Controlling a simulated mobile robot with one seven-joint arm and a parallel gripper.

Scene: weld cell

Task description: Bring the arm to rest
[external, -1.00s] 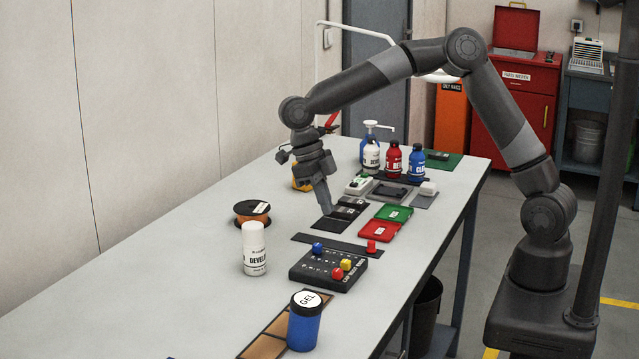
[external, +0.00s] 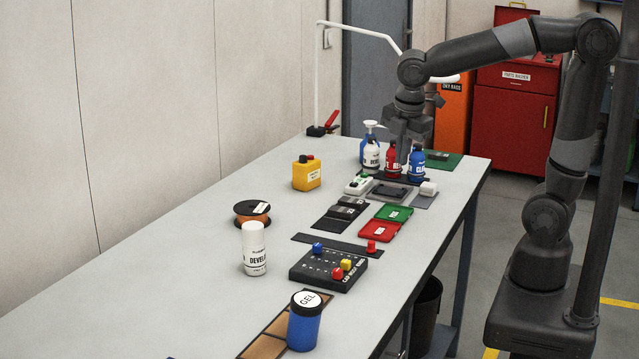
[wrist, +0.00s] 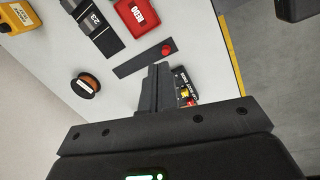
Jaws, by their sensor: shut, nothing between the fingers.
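The table (external: 200,250) holds a yellow container (external: 306,174), an orange spool (external: 251,213), a white developer bottle (external: 254,248), the cap rack (external: 328,268), red tray (external: 379,231), green tray (external: 393,213) and blue gel jar (external: 305,322). The left part of the table is largely clear.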

